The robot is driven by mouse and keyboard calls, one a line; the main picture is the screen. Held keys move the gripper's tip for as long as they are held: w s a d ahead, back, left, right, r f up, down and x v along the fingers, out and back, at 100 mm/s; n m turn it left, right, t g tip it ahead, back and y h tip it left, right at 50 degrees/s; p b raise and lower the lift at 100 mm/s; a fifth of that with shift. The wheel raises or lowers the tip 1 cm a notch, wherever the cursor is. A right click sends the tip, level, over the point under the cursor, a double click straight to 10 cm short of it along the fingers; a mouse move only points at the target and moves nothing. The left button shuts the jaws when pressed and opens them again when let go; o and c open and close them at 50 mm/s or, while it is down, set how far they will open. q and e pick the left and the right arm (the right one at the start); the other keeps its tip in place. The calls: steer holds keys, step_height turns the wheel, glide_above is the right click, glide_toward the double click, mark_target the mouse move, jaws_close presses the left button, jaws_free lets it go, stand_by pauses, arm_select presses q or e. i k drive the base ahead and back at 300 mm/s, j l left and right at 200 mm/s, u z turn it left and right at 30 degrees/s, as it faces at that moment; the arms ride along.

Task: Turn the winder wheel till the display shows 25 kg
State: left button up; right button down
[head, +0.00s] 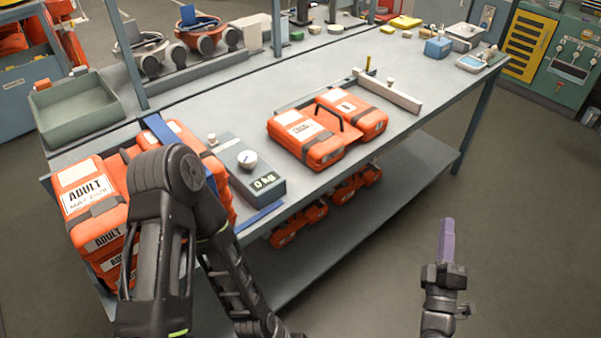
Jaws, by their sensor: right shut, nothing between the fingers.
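A grey box (232,148) stands on the bench beside the orange packs at the left. Its display (264,181) reads 0 kg. A round pale dial or knob (247,160) sits on its top; I cannot tell if this is the winder wheel. My right gripper (446,240), with purple fingers, is shut and empty in front of the bench, well right of the box. My left arm covers part of the left packs; its gripper is out of view.
Orange ADULT packs (85,190) are stacked at the left. Two orange packs (306,139) lie mid-bench by a white bar (388,95). More packs (354,184) sit on the lower shelf. A green tray (84,108) is at back left. The bench's right part is mostly clear.

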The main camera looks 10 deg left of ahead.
mark_target(247, 159)
steer(key=u, duration=0.75)
steer(key=z, duration=0.15)
